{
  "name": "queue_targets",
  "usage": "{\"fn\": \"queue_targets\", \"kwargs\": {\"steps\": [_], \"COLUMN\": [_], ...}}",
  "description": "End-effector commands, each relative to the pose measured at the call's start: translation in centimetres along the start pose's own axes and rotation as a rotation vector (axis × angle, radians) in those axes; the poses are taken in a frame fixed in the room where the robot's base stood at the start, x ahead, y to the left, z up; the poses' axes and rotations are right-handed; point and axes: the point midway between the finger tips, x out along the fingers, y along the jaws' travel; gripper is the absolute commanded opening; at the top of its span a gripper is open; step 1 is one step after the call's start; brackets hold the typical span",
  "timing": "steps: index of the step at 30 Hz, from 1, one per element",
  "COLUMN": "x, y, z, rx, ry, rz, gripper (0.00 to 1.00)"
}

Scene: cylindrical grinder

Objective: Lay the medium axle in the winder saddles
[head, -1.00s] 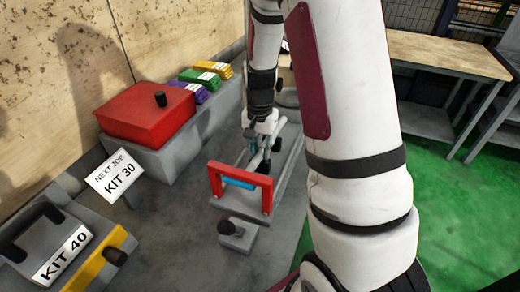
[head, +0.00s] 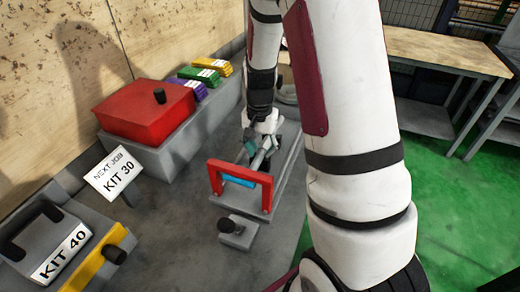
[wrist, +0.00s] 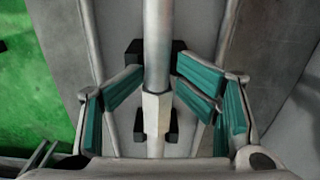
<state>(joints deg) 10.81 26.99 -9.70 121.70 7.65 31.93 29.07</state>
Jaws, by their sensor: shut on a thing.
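Black saddle blocks stand beside the bar in two pairs, an upper one (wrist: 134,52) and a lower one (wrist: 140,124). I cannot tell whether the bar rests in them. In the head view my gripper (head: 254,150) is over the winder base (head: 222,204), behind its red frame (head: 240,170), and partly hides the axle (head: 260,158).
A blue bar (head: 238,181) spans the red frame. A small block with a black knob (head: 237,231) sits in front. A red box (head: 146,112), a KIT 30 sign (head: 115,173) and a KIT 40 case (head: 60,255) stand left. Bare grey bench (head: 165,215) lies between.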

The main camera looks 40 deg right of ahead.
Motion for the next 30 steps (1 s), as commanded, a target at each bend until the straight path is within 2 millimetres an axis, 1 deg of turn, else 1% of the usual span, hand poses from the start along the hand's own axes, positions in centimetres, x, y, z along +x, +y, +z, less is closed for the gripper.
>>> {"fn": "queue_targets", "kwargs": {"steps": [2, 4, 8, 11, 15, 21, 25, 30], "x": [0.0, -0.4, -2.2, -4.2, -7.4, -11.1, -12.5, -13.2], "y": [0.2, 0.2, 0.1, 0.0, 0.0, 0.0, 0.0, 0.0], "z": [0.2, 0.2, 0.0, 0.0, -0.1, 0.0, 0.0, 0.0], "rx": [0.0, 0.0, -0.002, -0.001, -0.001, -0.001, 0.0, 0.0], "ry": [-0.006, -0.005, 0.001, 0.001, 0.003, 0.001, 0.001, -0.001], "rz": [0.005, 0.005, 0.0, -0.002, -0.003, -0.002, -0.001, 0.001], "gripper": [0.43, 0.43, 0.43, 0.43, 0.43, 0.43, 0.43, 0.43]}}
